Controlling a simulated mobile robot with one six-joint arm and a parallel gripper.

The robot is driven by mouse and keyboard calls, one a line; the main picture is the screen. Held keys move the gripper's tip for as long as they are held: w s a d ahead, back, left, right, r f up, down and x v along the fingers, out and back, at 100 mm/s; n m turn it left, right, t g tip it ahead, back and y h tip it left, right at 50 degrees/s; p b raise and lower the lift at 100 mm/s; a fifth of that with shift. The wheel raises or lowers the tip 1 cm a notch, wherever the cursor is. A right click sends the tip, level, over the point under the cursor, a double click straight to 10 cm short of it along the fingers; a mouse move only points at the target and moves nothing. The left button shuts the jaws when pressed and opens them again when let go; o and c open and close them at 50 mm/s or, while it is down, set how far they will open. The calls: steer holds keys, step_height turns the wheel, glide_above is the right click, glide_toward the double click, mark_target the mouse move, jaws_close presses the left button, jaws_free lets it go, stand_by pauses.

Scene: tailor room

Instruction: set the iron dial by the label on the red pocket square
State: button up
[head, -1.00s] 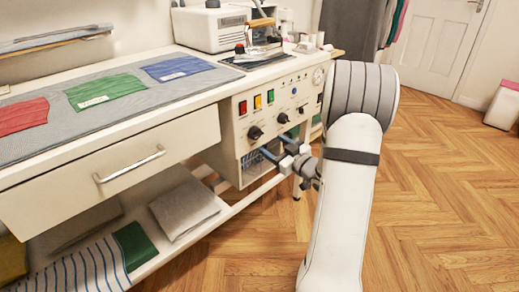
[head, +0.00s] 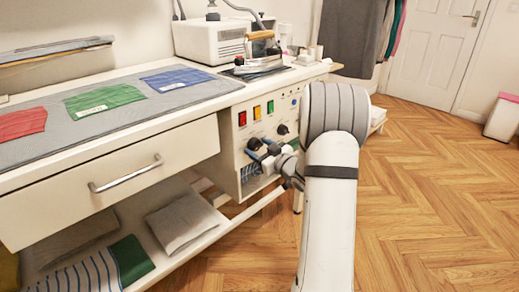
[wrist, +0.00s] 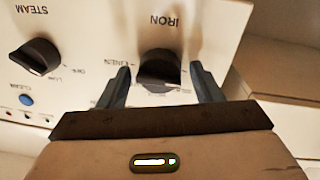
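The iron dial (wrist: 158,68) is a black knob on the cream panel, under the upside-down word IRON in the wrist view, with LINEN readable beside it. In the head view the dial (head: 254,144) is the left knob, partly hidden by my gripper (head: 261,155). My gripper's fingers (wrist: 162,78) are open, one on each side of the dial, with a visible gap at both sides. The red pocket square (head: 22,123) lies at the left end of the grey mat (head: 115,120); I cannot read any label on it.
The steam dial (wrist: 36,57) sits beside the iron dial. Coloured switches (head: 257,112) are above the dials. Green (head: 104,97) and blue (head: 178,77) squares bear white labels. A drawer handle (head: 125,174) sticks out left. An iron (head: 260,50) stands on the table.

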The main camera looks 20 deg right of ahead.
steer(key=c, duration=0.8)
